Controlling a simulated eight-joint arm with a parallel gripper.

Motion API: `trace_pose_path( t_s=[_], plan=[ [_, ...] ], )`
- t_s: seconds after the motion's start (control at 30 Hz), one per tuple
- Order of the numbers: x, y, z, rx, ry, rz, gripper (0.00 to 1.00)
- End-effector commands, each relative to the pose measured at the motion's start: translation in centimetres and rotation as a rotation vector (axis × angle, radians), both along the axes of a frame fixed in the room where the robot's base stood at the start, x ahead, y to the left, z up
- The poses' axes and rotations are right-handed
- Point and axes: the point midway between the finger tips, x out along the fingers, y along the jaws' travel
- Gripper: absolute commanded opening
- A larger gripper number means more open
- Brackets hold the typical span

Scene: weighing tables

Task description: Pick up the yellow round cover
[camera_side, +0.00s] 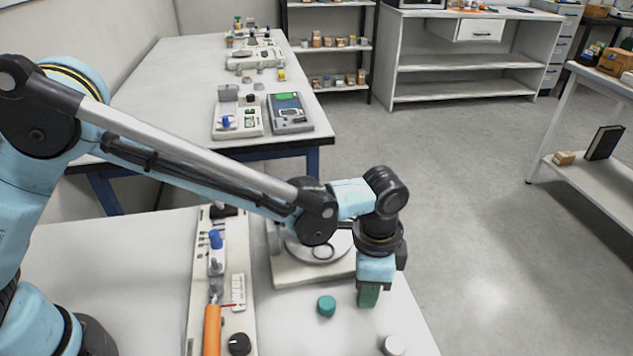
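I cannot make out a yellow round cover on the near table (110,245). A small teal-green round piece (327,306) stands on that table, left of my gripper (369,296). A small white round piece (394,345) stands at the table's front right edge. My gripper points down near the table's right edge, between and behind these two pieces. A dark green part shows at its lower end; I cannot tell whether it is the fingers or a held thing. A small yellow item (281,75) lies on the far table, too small to identify.
A round-pan scale (290,268) stands behind my gripper, partly hidden by my arm. A long panel (238,260) with an orange-handled tool (212,330) lies to the left. The far table (165,85) holds instruments. The table's left part is clear.

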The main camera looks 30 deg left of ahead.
Motion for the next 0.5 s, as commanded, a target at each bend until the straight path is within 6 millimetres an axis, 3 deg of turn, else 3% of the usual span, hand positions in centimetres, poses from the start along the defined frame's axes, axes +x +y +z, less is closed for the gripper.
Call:
trace_pose_path(
  t_s=[0.03,0.1,0.5],
  plan=[
    [0.0,0.0,0.01,0.0,0.0,0.0,0.11],
    [0.0,0.0,0.01,0.0,0.0,0.0,0.0],
    [0.0,0.01,0.83,0.0,0.0,0.0,0.0]
  ],
)
